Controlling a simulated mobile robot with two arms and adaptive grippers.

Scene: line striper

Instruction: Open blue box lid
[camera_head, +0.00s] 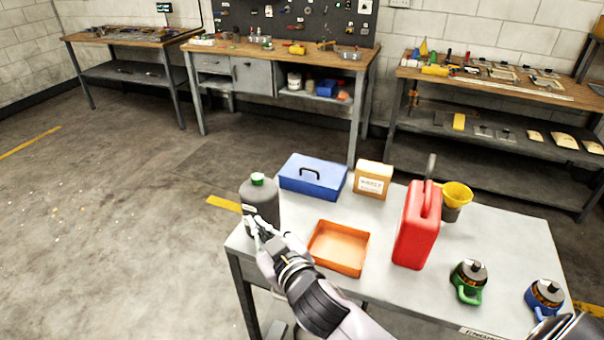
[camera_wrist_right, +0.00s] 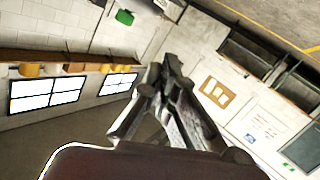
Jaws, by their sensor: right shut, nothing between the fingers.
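The blue box (camera_head: 314,176) sits at the back left of the grey table, with its lid down and a dark handle on top. My right gripper (camera_head: 250,224) is shut and empty.
The grey bottle (camera_head: 260,200) with a green cap stands left of the box.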

